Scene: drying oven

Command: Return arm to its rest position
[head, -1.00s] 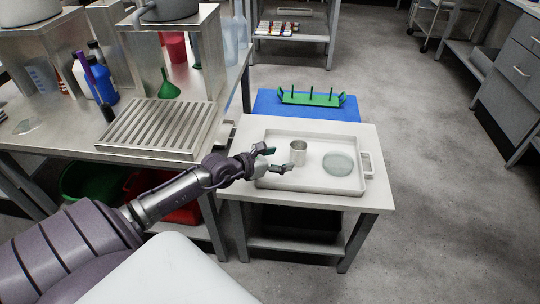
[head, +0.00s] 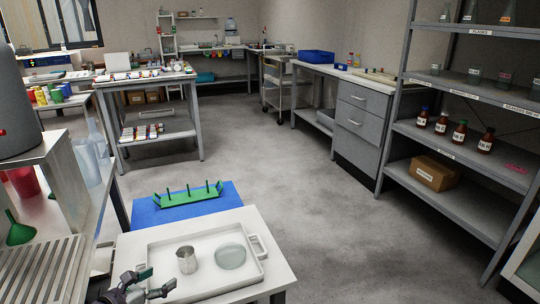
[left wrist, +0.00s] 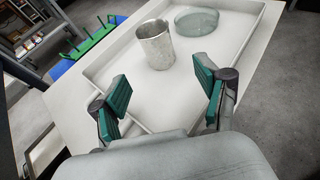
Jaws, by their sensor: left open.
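My left gripper (head: 152,284) is at the bottom left of the head view, at the near left edge of the white tray (head: 207,291). In the left wrist view its two teal-padded fingers (left wrist: 165,97) are spread apart with nothing between them. A metal beaker (head: 187,260) stands upright in the tray beyond the fingertips; it also shows in the left wrist view (left wrist: 156,46). A round glass dish (head: 231,256) lies in the tray to the right of the beaker. My right gripper is in neither view.
The tray sits on a small white table (head: 277,262). Behind it, a green rack with pegs (head: 188,196) stands on a blue mat (head: 150,215). A slatted metal stand (head: 38,270) is at the left. Shelves with bottles (head: 459,135) stand at the right. The grey floor (head: 300,180) between is clear.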

